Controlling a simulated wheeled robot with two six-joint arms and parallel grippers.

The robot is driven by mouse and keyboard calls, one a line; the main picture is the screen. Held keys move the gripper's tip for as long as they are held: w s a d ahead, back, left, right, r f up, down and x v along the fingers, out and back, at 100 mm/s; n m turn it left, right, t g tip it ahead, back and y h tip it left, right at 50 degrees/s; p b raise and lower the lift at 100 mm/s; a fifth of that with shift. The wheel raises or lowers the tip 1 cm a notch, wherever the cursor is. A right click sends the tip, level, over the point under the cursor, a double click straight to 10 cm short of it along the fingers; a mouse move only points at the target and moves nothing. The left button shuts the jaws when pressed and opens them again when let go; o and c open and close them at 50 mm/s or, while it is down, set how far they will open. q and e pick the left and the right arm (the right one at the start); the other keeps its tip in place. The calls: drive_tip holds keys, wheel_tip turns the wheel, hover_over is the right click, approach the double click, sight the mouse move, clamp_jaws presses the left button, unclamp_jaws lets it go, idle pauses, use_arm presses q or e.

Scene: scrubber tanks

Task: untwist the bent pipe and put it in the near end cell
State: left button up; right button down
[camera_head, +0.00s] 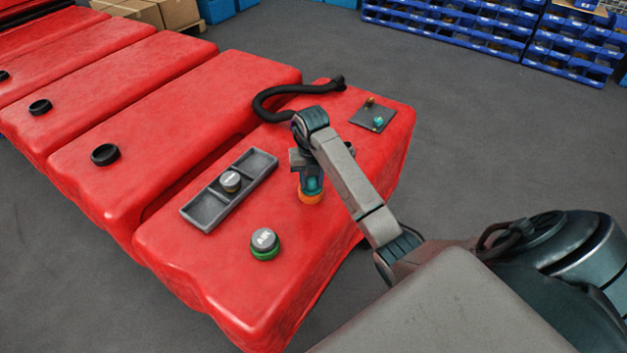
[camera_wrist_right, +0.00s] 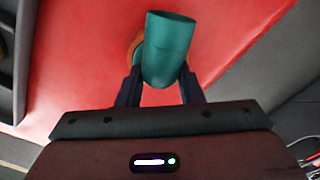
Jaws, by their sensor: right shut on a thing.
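The teal bent pipe (camera_head: 312,183) stands over an orange ring (camera_head: 311,197) on the front red tank. My right gripper (camera_head: 309,174) is above it and shut on it. In the right wrist view the pipe (camera_wrist_right: 168,48) sits between the two fingers (camera_wrist_right: 161,88), with part of the orange ring behind it. I cannot tell whether the pipe is still threaded in the ring. The dark grey tray (camera_head: 206,209) lies left of the pipe. Its near end cell looks empty; a grey round cap (camera_head: 231,181) sits near its middle. My left gripper is not in view.
A grey cap marked AIR on a green ring (camera_head: 264,244) stands in front of the pipe. A black hose (camera_head: 290,91) and a small plate with two fittings (camera_head: 373,115) lie behind. More red tanks (camera_head: 170,85) stand left. The tank top between pipe and tray is clear.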

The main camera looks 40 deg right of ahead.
drive_tip(key=shift+w+d+r+p, duration=0.1)
drive_tip(key=shift+r+p, duration=0.1)
drive_tip(key=shift+r, duration=0.25)
drive_tip(key=shift+w+d+r+p, duration=0.1)
drive_tip(key=shift+r+p, duration=0.1)
drive_tip(key=shift+r, duration=0.2)
drive_tip(key=shift+a+f, duration=0.1)
drive_tip(key=shift+r+p, duration=0.35)
drive_tip(key=shift+p, duration=0.1)
drive_tip(key=shift+r+p, duration=1.65)
drive_tip(key=shift+r, duration=0.5)
